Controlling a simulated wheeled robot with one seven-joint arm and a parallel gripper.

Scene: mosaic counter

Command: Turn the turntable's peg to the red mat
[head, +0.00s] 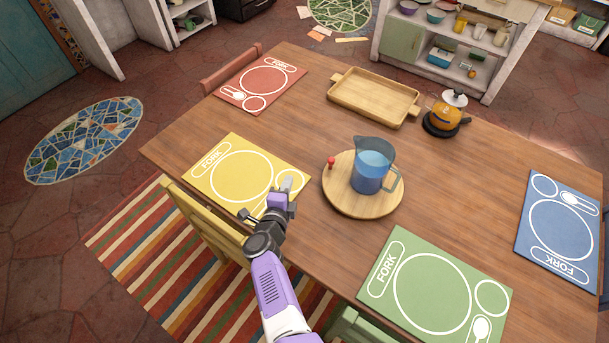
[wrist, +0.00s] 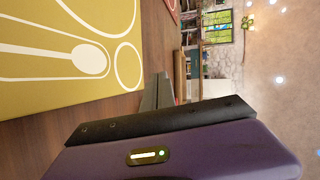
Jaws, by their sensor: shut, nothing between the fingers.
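The round wooden turntable (head: 349,199) lies near the middle of the table, with a clear jug of blue liquid (head: 369,178) standing on it. Its red peg (head: 331,162) stands at the rim on the upper left. The red mat (head: 284,76) lies at the far left corner of the table, up and left of the peg. My gripper (head: 289,184) is shut and empty, left of the turntable and over the right side of the yellow mat. Its fingers (wrist: 157,98) also show edge-on in the wrist view. I see no contact with the peg.
The yellow mat (head: 217,157) lies left, the green mat (head: 379,291) in front, the blue mat (head: 537,264) at right. A wooden tray (head: 373,98) and an orange kettle (head: 445,117) stand behind the turntable. Bare tabletop lies between peg and red mat.

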